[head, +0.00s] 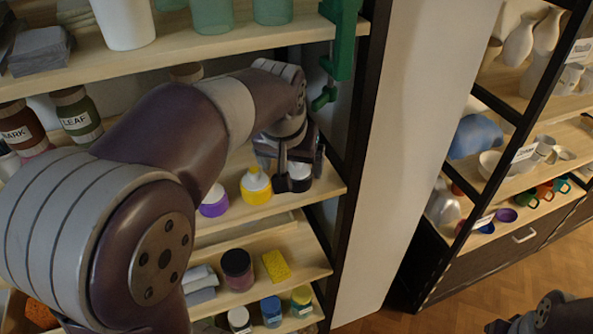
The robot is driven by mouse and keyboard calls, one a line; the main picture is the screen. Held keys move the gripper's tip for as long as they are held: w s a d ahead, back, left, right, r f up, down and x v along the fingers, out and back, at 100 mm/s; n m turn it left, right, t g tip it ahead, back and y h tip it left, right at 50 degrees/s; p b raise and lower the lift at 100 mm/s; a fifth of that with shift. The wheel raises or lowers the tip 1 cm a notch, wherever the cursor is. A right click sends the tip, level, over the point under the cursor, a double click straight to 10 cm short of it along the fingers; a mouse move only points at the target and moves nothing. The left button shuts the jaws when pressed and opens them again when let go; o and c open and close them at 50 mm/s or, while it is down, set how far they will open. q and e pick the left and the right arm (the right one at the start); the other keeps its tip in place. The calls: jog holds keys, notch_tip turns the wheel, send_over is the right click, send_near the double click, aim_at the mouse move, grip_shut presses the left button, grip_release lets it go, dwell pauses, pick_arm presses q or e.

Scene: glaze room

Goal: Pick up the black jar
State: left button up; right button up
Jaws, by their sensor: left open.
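The black jar (297,186) has a white top and stands at the right end of the middle shelf board, next to a yellow bottle. My left gripper (301,172) reaches down over it. Its fingers are open, one in front of the jar and one at its right side, hiding part of it. I cannot tell whether the fingers touch the jar. My right gripper is not in view; only part of my right arm shows at the bottom right.
The yellow bottle (256,186) and a purple one (214,202) stand left of the jar. A green clamp (337,50) hangs from the upper shelf (190,48). Below are a dark red jar (237,270), a yellow sponge (276,265) and small bottles. A pottery rack stands at right.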

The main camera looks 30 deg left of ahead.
aim_at(297, 169)
pick_arm(q)
jog(key=shift+s+d+r, duration=0.15)
jog(key=shift+d+r, duration=0.3)
jog(key=shift+w+f+p, duration=0.4)
jog(key=shift+p, duration=0.05)
jog(key=x, duration=0.3)
jog(key=a+x, duration=0.1)
jog(key=x, duration=0.1)
jog(key=shift+w+p, duration=0.35)
jog(key=shift+w, duration=0.1)
jog(key=shift+s+d+r, duration=0.1)
jog(key=shift+s+d, duration=0.05)
jog(key=shift+s+d+r, duration=0.1)
jog(key=shift+s, duration=0.1)
jog(key=shift+c, duration=1.3)
jog(key=c, duration=1)
jog(key=shift+w, duration=0.1)
jog(key=shift+c, duration=0.4)
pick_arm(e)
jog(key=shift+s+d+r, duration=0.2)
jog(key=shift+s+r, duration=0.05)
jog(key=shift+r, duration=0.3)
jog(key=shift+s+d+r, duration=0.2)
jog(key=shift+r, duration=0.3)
